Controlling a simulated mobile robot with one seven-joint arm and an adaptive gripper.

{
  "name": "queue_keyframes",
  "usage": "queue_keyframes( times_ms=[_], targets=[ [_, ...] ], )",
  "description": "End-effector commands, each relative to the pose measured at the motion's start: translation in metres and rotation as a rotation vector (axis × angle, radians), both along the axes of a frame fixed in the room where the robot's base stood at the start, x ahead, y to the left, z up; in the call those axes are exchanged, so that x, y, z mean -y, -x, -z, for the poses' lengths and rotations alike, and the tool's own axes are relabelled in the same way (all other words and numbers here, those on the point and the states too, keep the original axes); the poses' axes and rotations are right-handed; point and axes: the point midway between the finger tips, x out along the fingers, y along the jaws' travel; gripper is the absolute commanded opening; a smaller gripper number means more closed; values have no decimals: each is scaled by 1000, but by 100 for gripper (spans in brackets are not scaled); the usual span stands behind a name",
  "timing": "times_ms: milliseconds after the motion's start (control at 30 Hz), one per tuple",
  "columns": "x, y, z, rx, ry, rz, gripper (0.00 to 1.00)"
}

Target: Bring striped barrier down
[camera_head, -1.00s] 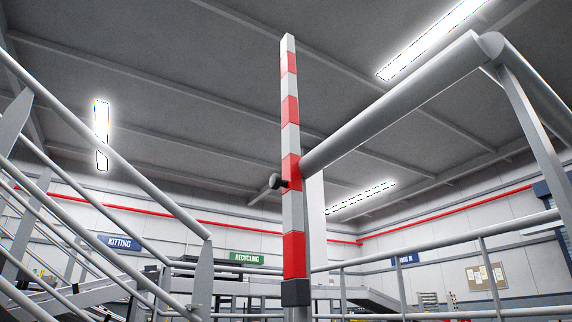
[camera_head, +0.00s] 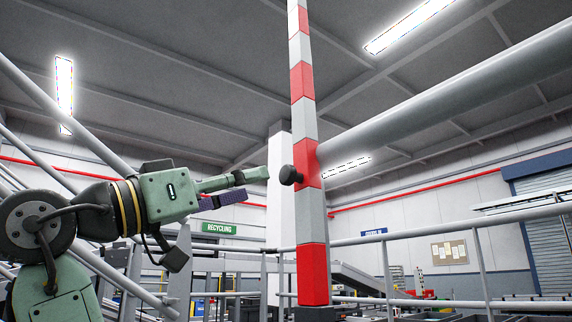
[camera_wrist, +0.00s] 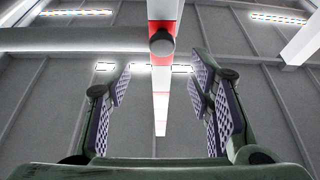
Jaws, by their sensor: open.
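The striped barrier (camera_head: 303,125) is a red and white arm standing upright, its top out of the head view. A black knob (camera_head: 290,175) sticks out of its side on a red band. My gripper (camera_head: 256,186) is left of the knob, pointing at it and apart from it. In the wrist view the open, empty fingers (camera_wrist: 160,95) stand either side of the barrier (camera_wrist: 161,100), and the knob (camera_wrist: 162,43) shows above and between their tips.
A thick grey rail (camera_head: 450,100) runs to the right from behind the barrier. Sloping handrails (camera_head: 75,115) stand at the left. A lower railing (camera_head: 440,238) crosses behind. The space between my gripper and the knob is clear.

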Motion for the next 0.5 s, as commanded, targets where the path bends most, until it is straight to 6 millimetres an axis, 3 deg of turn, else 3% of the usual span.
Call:
queue_keyframes(
  times_ms=[300, 500],
  targets=[
    [44, -34, -26, -1, 2, 0, 48],
    [64, -49, -34, -1, 2, -2, 48]
  ],
)
